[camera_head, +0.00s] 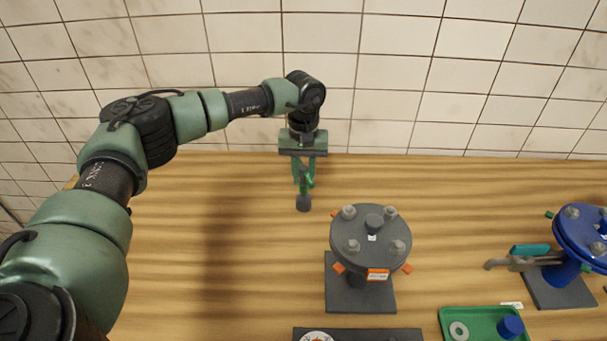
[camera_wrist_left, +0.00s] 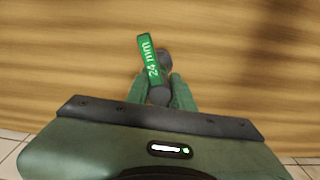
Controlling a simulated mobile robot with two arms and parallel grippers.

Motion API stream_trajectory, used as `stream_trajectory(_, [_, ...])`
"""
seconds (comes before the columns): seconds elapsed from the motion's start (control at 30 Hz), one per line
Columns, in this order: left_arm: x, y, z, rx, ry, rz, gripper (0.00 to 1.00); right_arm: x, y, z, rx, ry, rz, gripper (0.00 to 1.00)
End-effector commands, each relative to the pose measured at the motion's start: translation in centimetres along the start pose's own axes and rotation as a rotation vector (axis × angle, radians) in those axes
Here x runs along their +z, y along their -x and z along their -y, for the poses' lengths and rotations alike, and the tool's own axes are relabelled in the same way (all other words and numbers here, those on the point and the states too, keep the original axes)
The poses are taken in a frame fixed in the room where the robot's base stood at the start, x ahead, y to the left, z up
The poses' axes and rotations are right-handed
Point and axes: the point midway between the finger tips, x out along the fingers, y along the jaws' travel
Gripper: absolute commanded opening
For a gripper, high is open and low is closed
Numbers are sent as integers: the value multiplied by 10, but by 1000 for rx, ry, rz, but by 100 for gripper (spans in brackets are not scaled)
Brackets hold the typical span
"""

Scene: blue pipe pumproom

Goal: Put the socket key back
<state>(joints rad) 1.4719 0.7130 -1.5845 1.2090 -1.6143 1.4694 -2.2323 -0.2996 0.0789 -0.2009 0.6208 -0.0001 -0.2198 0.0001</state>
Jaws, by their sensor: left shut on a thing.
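My left gripper (camera_head: 304,172) is shut on the socket key, above the wooden bench near the tiled wall. The dark grey lower end of the socket key (camera_head: 303,203) shows below the fingers. In the left wrist view the socket key (camera_wrist_left: 163,60) sits between the fingers of the left gripper (camera_wrist_left: 158,90), with a green tag (camera_wrist_left: 149,56) reading "24 mm". The fingers hide part of the key. I cannot tell whether its end touches the bench. My right gripper is not in view.
A grey bolted flange (camera_head: 371,232) on a square base stands right of the gripper. A blue flange (camera_head: 585,238) with a wrench-like tool (camera_head: 520,263) is at the right. A green tray (camera_head: 481,318) and a dark board (camera_head: 390,334) lie in front. The left bench is clear.

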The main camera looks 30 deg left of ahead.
Motion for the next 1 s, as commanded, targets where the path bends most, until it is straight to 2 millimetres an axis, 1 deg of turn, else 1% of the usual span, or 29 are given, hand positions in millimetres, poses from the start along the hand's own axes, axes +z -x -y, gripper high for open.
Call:
stream_trajectory(0.07, [0,-3,0,1,0,-1,0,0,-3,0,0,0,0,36])
stream_trajectory(0.1, [0,-3,0,0,0,0,28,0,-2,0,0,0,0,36])
stream_trajectory(0.17, [0,-2,0,0,0,0,45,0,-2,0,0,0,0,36])
stream_trajectory(0.47, [0,-2,0,0,0,0,45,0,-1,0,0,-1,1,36])
stream_trajectory(0.53, [0,2,0,0,0,-1,45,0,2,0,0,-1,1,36])
stream_trajectory(0.6, [-1,6,0,2,0,-2,45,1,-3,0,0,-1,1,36])
stream_trajectory(0.67, [-1,14,0,2,0,-3,45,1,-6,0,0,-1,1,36])
stream_trajectory(0.77, [-1,33,0,3,1,-5,45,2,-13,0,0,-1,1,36])
stream_trajectory(1.0, [-1,86,-1,2,0,-4,45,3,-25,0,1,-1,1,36])
